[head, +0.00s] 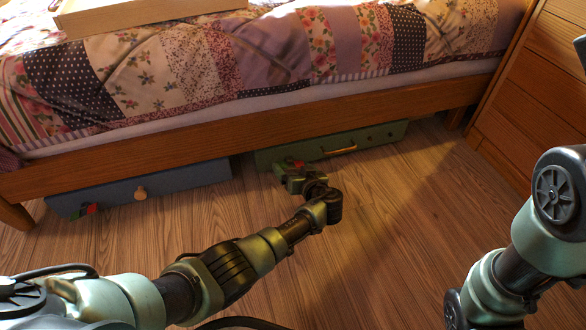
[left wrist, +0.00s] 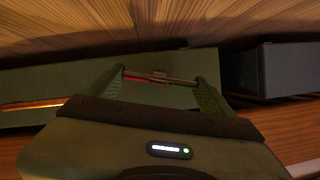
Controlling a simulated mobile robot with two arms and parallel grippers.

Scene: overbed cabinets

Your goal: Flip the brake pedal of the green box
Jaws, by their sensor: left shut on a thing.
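The green box (head: 335,143) lies on the floor under the bed's edge, with a yellow handle on its front. Its red brake pedal (head: 298,163) is at its left end, mostly covered by my left gripper (head: 290,169). In the left wrist view the green box (left wrist: 50,82) fills the middle left. There my left gripper's two fingers (left wrist: 160,80) stand on either side of the red pedal (left wrist: 145,76), which spans between their tips. The gripper is shut on it. The pedal's exact tilt is hard to tell. My right gripper is not in view; only part of my right arm shows.
A blue box (head: 165,185) with a round knob and a red piece (head: 92,209) stands under the bed to the left. The wooden bed rail (head: 250,123) runs above both boxes. A wooden drawer cabinet (head: 540,90) stands at right. The floor (head: 400,220) in front is clear.

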